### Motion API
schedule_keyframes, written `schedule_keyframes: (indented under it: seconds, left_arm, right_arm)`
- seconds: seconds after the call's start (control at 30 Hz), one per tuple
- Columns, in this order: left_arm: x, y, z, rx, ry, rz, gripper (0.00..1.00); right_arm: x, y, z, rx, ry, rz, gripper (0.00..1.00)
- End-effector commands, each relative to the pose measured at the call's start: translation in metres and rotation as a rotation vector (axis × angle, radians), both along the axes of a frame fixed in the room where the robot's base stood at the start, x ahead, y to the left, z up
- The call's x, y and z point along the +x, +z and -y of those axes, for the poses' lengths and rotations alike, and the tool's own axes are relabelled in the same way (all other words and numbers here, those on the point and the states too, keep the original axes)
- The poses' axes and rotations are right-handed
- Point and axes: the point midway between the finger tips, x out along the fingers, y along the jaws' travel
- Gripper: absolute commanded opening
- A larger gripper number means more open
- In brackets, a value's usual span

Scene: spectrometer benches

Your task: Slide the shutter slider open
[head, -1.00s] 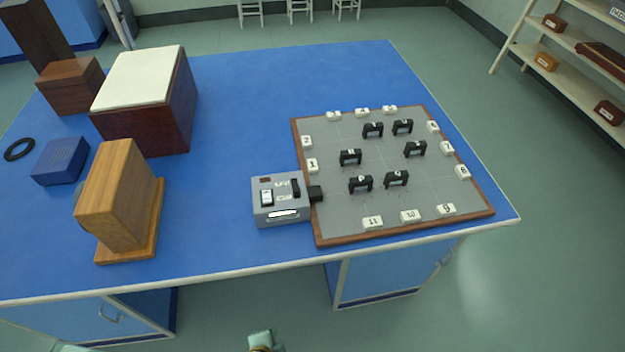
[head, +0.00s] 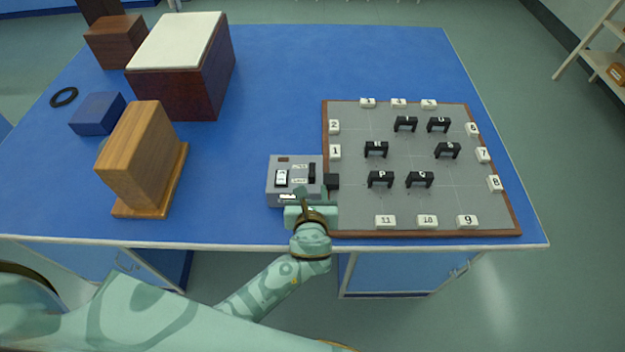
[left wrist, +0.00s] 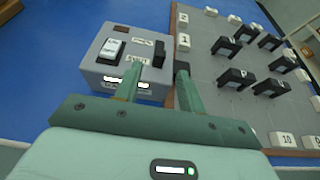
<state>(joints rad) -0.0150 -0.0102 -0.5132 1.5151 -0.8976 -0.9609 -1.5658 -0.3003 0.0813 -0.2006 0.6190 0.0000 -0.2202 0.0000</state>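The shutter slider (head: 312,172) is a small black upright piece at the right of the top of a grey box (head: 273,193). In the left wrist view the slider (left wrist: 159,54) stands beyond the fingertips, between their lines. My left gripper (head: 314,200) is at the front right edge of the box. In the left wrist view its two green fingers (left wrist: 161,80) are spread apart with nothing between them. I cannot tell whether a finger touches the box. My right gripper is not in view.
The box also carries a rocker switch (head: 282,178) and a black block (head: 332,181) at its right side. A grey board (head: 400,190) with black arches and numbered white tiles lies to the right. A wooden block (head: 140,165) stands to the left. Blue tabletop between is clear.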

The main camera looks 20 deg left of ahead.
Motion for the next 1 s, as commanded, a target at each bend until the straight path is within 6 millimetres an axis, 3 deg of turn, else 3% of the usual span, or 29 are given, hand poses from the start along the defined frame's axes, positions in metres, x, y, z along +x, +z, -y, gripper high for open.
schedule_keyframes:
  seconds: [0.1, 0.3, 0.7, 0.83, 0.87, 1.0]
  left_arm:
    - [0.025, -0.013, -0.007, 0.001, 0.001, 0.0, 0.4]
    - [0.051, -0.024, -0.015, -0.001, 0.0, -0.001, 0.4]
    - [0.059, -0.026, -0.017, -0.002, 0.001, -0.001, 0.4]
    - [0.058, -0.026, -0.017, -0.002, 0.001, -0.001, 0.04]
    - [0.058, -0.026, -0.017, -0.002, 0.001, -0.001, 0.0]
    - [0.058, -0.025, -0.017, -0.002, 0.001, 0.0, 0.0]
  right_arm:
    - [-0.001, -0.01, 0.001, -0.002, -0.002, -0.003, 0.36]
    - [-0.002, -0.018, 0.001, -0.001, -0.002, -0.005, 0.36]
    - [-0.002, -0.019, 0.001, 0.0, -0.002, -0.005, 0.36]
    - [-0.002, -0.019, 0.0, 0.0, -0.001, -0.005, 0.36]
    - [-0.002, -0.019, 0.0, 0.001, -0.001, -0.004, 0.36]
    - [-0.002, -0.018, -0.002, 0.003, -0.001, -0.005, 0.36]
